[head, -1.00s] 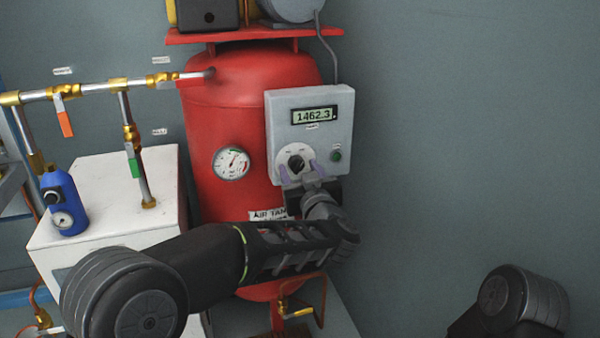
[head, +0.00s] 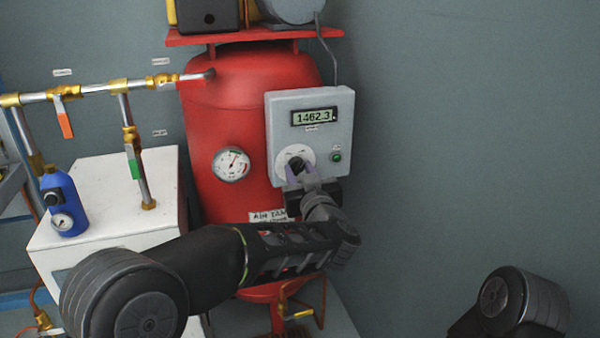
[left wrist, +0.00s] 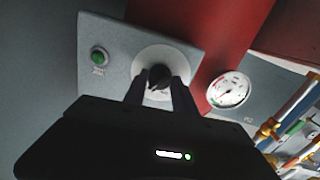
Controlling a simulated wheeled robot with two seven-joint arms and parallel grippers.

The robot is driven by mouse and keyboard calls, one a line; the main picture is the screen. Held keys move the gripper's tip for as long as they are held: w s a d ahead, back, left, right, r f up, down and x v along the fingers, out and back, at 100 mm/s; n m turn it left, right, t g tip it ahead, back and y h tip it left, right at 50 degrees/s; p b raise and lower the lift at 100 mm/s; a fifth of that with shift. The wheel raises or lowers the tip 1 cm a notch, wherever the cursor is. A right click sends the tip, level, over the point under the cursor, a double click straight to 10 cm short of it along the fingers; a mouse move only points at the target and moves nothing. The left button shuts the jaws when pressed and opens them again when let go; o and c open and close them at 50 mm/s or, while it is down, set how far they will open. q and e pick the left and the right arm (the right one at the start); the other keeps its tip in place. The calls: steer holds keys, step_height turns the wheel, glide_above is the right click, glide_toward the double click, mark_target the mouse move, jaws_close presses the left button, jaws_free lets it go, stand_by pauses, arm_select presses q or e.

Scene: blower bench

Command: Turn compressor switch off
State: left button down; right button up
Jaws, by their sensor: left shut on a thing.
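The compressor switch is a black rotary knob (head: 296,164) on a pale round plate, low on the grey control box (head: 343,110). My left gripper (head: 298,172) is shut on the knob, one finger on each side. The left wrist view shows the knob (left wrist: 159,77) between the two fingertips (left wrist: 158,84). The fingers hide part of the knob, so its exact setting is hard to read. The box display (head: 314,117) reads 1462.3, and a green button or lamp (head: 336,157) sits right of the knob. My right gripper is not in view.
The red air tank (head: 240,110) with a dial gauge (head: 231,164) stands behind the box. The wall area right of the box is clear.

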arm_select(q)
steer(key=shift+n, duration=0.4)
steer(key=n+b, duration=0.1)
steer(key=n, duration=0.1)
steer(key=shift+f+n, duration=0.15)
steer(key=shift+n, duration=0.15)
steer(key=n+b, duration=0.1)
steer(key=n, duration=0.1)
steer(key=shift+f+n+b, duration=0.1)
steer(key=shift+n+b, duration=0.2)
steer(key=shift+n, duration=0.1)
steer(key=n+b, duration=0.2)
steer(key=n, duration=0.2)
steer(key=shift+d+t, duration=0.15)
steer(key=shift+t, duration=0.15)
steer(key=shift+n+y+b, duration=0.4)
steer(key=shift+n+b, duration=0.2)
steer(key=shift+n, duration=0.5)
steer(key=c, duration=1)
jaws_free()
